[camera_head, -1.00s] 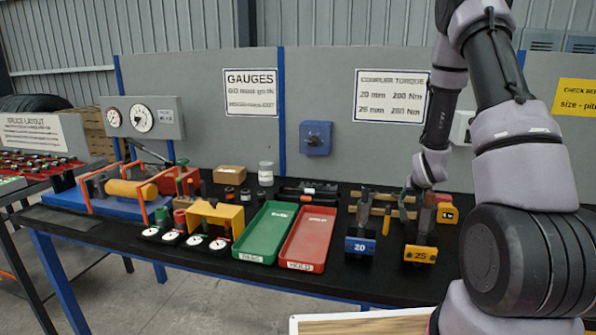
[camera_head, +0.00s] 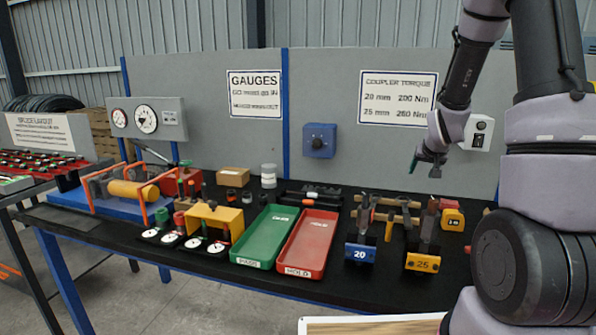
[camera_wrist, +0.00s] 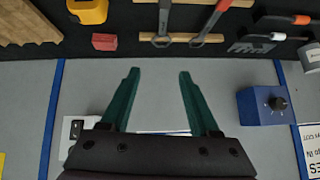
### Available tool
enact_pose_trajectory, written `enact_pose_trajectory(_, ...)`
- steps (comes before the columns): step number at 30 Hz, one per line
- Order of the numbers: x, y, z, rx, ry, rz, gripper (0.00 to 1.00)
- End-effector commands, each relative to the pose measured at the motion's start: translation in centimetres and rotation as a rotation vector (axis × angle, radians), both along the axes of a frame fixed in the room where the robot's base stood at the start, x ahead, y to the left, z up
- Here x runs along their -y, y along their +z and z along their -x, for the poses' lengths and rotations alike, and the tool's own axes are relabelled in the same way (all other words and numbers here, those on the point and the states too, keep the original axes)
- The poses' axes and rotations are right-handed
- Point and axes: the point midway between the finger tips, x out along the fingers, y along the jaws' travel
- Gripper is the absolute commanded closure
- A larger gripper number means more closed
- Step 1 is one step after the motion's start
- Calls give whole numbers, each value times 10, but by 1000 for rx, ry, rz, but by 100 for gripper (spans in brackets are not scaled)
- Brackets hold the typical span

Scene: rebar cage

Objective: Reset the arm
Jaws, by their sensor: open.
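My gripper (camera_head: 428,164) is raised above the right rear part of the black bench, in front of the grey back panel. In the wrist view its two green fingers (camera_wrist: 160,95) stand apart with nothing between them. The back panel (camera_wrist: 230,75) lies behind the fingers in that view. My gripper touches nothing that I can see.
The bench (camera_head: 110,227) holds a green tray (camera_head: 266,236), a red tray (camera_head: 307,244), blue "20" (camera_head: 360,253) and yellow "25" (camera_head: 422,262) blocks, and a yellow tape measure (camera_head: 452,217). A blue dial box (camera_head: 320,140) and a white switch box (camera_head: 477,132) are on the panel.

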Motion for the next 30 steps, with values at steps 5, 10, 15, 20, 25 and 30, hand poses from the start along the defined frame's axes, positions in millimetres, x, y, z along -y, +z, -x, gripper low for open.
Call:
enact_pose_trajectory(5, -27, 72, 35, -1, 1, -62, 38)
enact_pose_trajectory(10, -56, 129, 85, -21, 11, -128, 38)
enact_pose_trajectory(15, -83, 175, 145, -43, 31, -193, 38)
enact_pose_trajectory(20, -107, 205, 208, -66, 57, -251, 38)
enact_pose_trajectory(25, -125, 220, 262, -88, 82, -298, 38)
enact_pose_trajectory(30, -133, 224, 289, -103, 94, -320, 38)
